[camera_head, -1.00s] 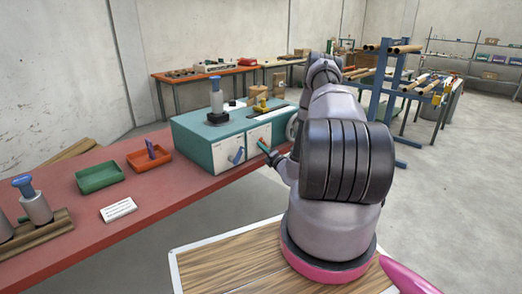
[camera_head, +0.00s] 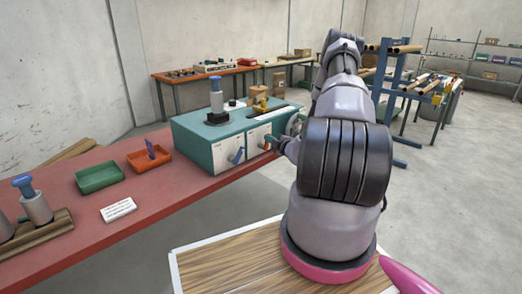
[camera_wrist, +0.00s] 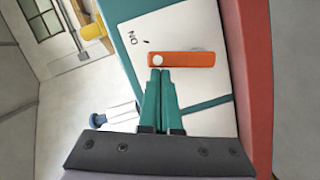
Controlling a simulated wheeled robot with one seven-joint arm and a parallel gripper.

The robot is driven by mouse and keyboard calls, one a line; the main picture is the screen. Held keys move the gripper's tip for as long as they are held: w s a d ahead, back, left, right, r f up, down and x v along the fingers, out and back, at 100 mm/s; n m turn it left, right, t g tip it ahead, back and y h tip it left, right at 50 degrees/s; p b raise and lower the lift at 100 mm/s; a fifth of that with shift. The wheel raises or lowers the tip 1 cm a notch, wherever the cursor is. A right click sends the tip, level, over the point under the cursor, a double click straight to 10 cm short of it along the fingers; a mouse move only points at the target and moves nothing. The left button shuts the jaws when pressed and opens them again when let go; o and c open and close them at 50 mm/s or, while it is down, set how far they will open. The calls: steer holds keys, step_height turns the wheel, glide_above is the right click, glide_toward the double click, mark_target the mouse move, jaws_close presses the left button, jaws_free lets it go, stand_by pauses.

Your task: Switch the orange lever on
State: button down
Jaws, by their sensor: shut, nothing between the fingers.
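The orange lever (camera_wrist: 185,59) is on a white front panel (camera_wrist: 195,25) of the teal machine (camera_head: 200,150). In the wrist view it lies crosswise, with a pale round pivot at its left end. An "ON" mark is printed above and left of that pivot. My gripper (camera_wrist: 160,73) has its teal fingers shut together and empty, tips just below the lever's pivot end. I cannot tell whether they touch it. In the head view my gripper (camera_head: 269,140) is at the machine's right front panel, and the lever is not clearly visible there.
A blue lever (camera_head: 236,156) is on the left front panel. The machine stands on a red bench (camera_head: 140,215) with a green tray (camera_head: 100,178) and an orange tray (camera_head: 137,160). In the wrist view a blue-tipped white part (camera_wrist: 120,112) is left of my fingers.

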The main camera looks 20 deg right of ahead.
steer(key=shift+w+d, duration=0.2)
steer(key=shift+d, duration=0.55)
stand_by(0.4)
